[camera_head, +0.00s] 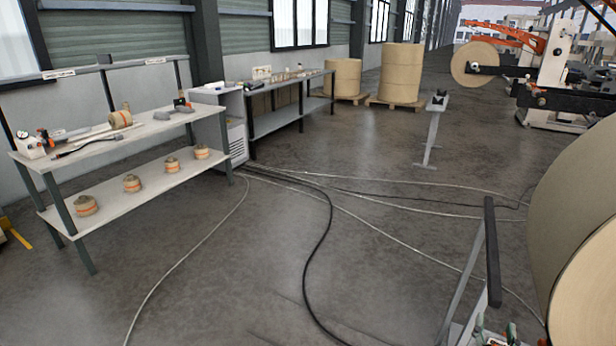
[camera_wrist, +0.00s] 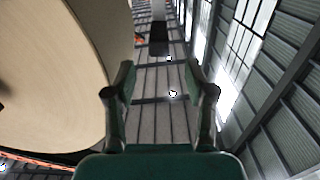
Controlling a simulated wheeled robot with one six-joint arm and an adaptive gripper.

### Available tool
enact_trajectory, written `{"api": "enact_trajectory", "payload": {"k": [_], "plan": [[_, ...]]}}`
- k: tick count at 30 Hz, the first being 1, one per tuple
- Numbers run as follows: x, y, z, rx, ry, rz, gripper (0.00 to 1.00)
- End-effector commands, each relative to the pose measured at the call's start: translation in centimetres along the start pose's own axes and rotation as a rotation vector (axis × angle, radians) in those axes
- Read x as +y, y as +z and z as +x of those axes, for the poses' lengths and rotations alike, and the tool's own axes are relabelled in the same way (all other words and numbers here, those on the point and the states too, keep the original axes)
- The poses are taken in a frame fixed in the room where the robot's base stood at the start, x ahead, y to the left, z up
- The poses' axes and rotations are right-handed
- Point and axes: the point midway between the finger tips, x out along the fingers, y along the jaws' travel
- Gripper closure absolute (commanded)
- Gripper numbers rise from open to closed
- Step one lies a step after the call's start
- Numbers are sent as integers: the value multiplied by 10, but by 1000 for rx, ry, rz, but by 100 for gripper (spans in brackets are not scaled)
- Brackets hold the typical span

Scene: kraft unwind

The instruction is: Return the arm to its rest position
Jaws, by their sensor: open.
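My gripper (camera_wrist: 163,88) shows in the wrist view with its two fingers apart and nothing between them. The wrist camera looks up toward the roof and the windows. A large kraft paper roll (camera_wrist: 60,70) fills the left side of the wrist view, beside my gripper; I cannot tell how close it is. A large roll (camera_head: 578,235) also stands at the right edge of the head view. My gripper is not clearly visible in the head view.
A two-tier workbench (camera_head: 95,195) with tape rolls and tools stands at the left. Cables (camera_head: 325,215) cross the floor. A post with a dark bar (camera_head: 492,250) stands beside the large roll. The middle floor is otherwise open.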

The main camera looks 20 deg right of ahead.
Motion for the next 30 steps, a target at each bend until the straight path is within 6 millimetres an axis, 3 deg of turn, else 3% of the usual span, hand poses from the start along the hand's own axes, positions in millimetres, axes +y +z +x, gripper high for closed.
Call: {"api": "enact_trajectory", "payload": {"k": [5,8,12,18,24,30], "plan": [[-17,13,-20,-18,-46,-4,45],[-39,29,-50,-40,-112,-12,45],[-70,50,-105,-73,-228,-23,45],[-96,70,-187,-118,-384,-40,45],[-104,76,-266,-160,-530,-57,45],[-96,72,-336,-200,-664,-76,45]]}}
